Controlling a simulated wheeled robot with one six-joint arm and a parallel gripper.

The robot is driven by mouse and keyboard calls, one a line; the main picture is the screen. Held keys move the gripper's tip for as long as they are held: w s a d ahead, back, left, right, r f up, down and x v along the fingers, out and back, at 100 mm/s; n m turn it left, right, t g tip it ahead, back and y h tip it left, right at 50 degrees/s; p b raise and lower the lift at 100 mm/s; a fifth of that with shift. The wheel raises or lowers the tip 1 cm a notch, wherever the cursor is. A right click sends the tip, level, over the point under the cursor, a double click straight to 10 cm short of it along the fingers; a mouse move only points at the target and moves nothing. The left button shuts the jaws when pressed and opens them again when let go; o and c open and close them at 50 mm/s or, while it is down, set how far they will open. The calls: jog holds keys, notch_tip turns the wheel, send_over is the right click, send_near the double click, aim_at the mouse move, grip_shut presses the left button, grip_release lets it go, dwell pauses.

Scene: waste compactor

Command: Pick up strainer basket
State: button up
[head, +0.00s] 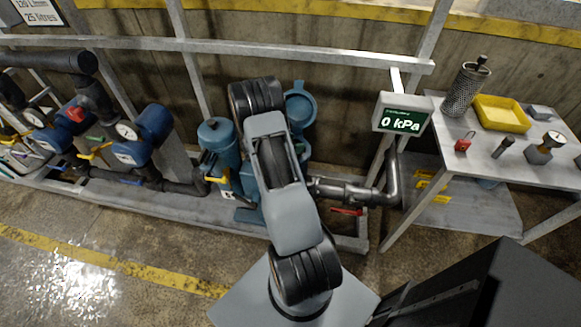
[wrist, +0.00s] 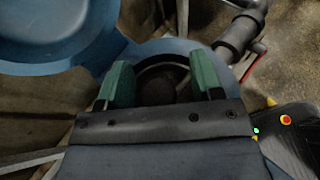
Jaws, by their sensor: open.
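A perforated metal cylinder with a top handle, which looks like a strainer basket (head: 465,90), stands upright on the side table (head: 484,158). My arm is away from it, over the blue housing (wrist: 222,58). The wrist view shows the housing's round opening under my gripper (wrist: 162,84). My gripper is open, its two green fingers apart over the opening, with nothing seen between them. The inside is dark, and I cannot tell whether a basket sits in it. The round blue lid (head: 300,103) stands open behind; it also shows in the wrist view (wrist: 55,30). My arm hides the gripper in the head view.
The table also holds a yellow tray (head: 502,114), a red padlock (head: 464,143) and a gauge (head: 545,148). A display reading 0 kPa (head: 403,115) stands left of it. Pipes with a red-handled valve (head: 347,211) run right of the housing. A grey rail (head: 250,48) crosses behind.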

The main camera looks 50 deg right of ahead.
jog(key=shift+d, duration=0.15)
grip_shut()
dwell(0.5)
